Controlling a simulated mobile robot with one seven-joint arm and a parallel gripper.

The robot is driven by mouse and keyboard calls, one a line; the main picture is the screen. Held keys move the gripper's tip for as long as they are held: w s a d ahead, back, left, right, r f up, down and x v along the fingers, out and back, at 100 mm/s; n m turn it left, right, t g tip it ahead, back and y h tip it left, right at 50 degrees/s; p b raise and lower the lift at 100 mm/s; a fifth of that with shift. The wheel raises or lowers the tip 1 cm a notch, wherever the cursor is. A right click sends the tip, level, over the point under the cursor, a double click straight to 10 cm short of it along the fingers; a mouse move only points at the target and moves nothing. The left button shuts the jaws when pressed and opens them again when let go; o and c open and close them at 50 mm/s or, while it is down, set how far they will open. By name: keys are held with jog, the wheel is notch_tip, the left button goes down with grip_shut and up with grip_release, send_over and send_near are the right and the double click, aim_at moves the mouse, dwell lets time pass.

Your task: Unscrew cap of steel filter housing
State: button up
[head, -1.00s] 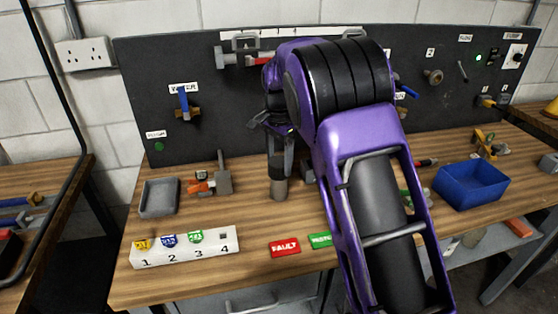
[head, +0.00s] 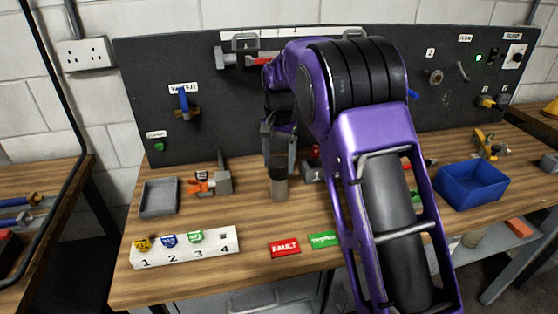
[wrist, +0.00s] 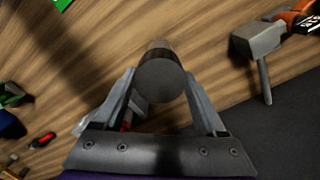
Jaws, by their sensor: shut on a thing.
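The steel filter housing (head: 279,188) stands upright on the workbench, a grey cylinder with a dark cap (head: 278,168) on top. My gripper (head: 278,160) comes down from above and is shut on the cap. In the wrist view the round dark top of the cap (wrist: 160,82) sits between the two fingers of my gripper (wrist: 160,90), one on each side. The housing body below is mostly hidden by the cap there. I cannot tell whether the cap has any gap from the body.
A white numbered rack (head: 186,247), a red FAULT tag (head: 285,248) and a green tag (head: 323,240) lie in front. A blue bin (head: 471,183) is at the right. The dark panel (head: 225,120) rises behind.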

jog(key=n, duration=0.4)
jog(key=shift+n, duration=0.4)
jog(key=shift+n, duration=2.1)
jog(key=n, duration=0.4)
jog(key=shift+r+n, duration=0.1)
jog(key=shift+n, duration=0.2)
jog(key=n, duration=0.4)
jog(key=shift+n, duration=0.3)
